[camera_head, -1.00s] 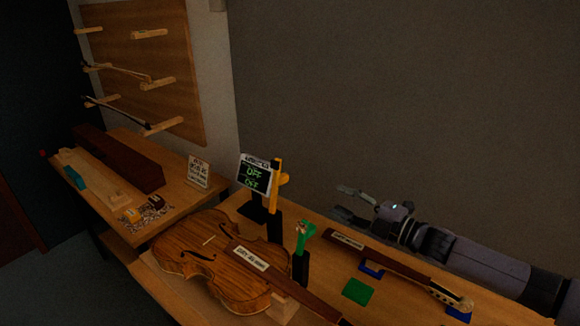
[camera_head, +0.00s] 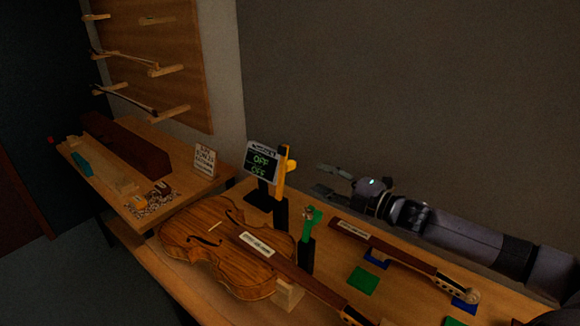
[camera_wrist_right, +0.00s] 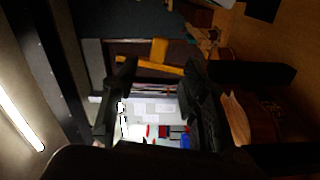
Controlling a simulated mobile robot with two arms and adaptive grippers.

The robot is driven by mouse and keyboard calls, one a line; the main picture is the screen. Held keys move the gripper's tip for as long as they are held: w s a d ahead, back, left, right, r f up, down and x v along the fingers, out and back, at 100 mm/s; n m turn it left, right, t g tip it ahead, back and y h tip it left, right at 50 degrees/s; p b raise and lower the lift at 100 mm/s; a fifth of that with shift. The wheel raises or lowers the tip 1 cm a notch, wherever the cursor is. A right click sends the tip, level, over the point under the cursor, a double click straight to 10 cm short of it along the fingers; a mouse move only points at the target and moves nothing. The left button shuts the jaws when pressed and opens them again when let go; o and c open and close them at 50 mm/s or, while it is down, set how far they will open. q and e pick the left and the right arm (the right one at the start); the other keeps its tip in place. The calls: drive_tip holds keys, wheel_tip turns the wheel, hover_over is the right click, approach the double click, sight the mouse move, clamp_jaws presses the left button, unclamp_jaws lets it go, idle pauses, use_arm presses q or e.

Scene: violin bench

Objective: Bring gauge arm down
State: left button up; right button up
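An upright yellow arm (camera_head: 284,170) stands on a dark post beside a small display (camera_head: 262,162) that reads OFF twice. A green clamp-like piece (camera_head: 311,216) tops a second dark post, nearer me; I cannot tell for certain which is the gauge arm. My right gripper (camera_head: 328,182) is open and empty, in the air to the right of the yellow arm and apart from it. In the right wrist view its dark fingers (camera_wrist_right: 160,100) are spread, with a yellow bar (camera_wrist_right: 150,68) ahead between them. My left gripper is not in view.
A violin body (camera_head: 210,235) lies on the bench below the posts. A separate violin neck (camera_head: 385,250) and a green pad (camera_head: 363,281) lie to the right. A side table with a dark long box (camera_head: 125,146) is at left; the wall stands behind.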

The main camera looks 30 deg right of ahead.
sight(294, 166)
drive_tip(key=x, duration=0.3)
drive_tip(key=shift+w+a+r+p, duration=0.15)
drive_tip(key=shift+w+r+p, duration=0.05)
drive_tip(key=shift+w+p, duration=0.15)
drive_tip(key=p+x, duration=0.1)
drive_tip(key=x, duration=0.4)
drive_tip(key=shift+w+p, duration=0.15)
drive_tip(key=shift+p, duration=0.25)
drive_tip(key=shift+x, duration=0.9)
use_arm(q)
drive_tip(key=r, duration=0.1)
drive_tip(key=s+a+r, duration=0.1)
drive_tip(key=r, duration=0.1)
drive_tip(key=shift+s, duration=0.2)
use_arm(e)
drive_tip(key=shift+a+f, duration=0.1)
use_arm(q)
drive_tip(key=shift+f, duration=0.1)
use_arm(e)
clamp_jaws()
